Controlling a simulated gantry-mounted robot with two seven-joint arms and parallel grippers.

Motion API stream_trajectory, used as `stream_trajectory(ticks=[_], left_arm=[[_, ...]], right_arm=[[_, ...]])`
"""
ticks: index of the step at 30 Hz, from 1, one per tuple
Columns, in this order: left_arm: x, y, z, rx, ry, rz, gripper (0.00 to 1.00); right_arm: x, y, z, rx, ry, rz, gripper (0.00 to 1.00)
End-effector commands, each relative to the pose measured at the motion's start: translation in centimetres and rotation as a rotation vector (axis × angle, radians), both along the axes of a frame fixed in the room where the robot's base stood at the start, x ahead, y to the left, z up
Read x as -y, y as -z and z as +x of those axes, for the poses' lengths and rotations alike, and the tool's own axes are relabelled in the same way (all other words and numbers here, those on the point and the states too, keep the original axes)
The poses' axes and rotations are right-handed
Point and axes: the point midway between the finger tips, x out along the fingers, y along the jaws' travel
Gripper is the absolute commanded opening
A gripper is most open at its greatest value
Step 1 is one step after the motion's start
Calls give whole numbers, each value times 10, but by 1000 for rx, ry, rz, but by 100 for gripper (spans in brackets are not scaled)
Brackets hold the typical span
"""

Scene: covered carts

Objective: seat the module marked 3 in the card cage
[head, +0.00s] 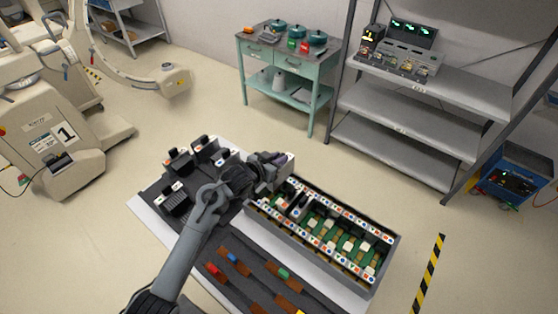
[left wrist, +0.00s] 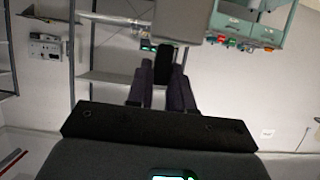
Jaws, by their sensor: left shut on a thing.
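My left gripper (head: 262,170) is shut on a module (head: 283,172) by its dark handle and holds it above the far left end of the card cage. In the left wrist view both fingers (left wrist: 162,92) close on the dark handle (left wrist: 163,66), with the pale module body (left wrist: 180,20) beyond. Its number cannot be read. The card cage (head: 388,262) is a long open grey box with green slots and rows of coloured labels. A dark-handled module (head: 300,203) stands inside it near the left end. My right gripper is not in view.
Several dark-handled modules (head: 176,199) stand on the black tray left of my gripper. Coloured-handled tools (head: 238,262) lie in front of the cage.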

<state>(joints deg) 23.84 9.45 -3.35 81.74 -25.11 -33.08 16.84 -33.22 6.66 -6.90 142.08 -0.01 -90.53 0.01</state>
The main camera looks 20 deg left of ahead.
Motion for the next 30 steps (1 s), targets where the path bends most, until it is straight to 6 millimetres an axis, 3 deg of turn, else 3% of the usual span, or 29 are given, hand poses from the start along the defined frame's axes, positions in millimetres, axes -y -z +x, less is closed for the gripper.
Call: stream_trajectory(ticks=[14, 30], left_arm=[[0, -4, 0, 2, 0, -3, 0], [0, 36, 0, 2, 1, -2, 0]], right_arm=[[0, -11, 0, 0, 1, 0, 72], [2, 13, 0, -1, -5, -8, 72]])
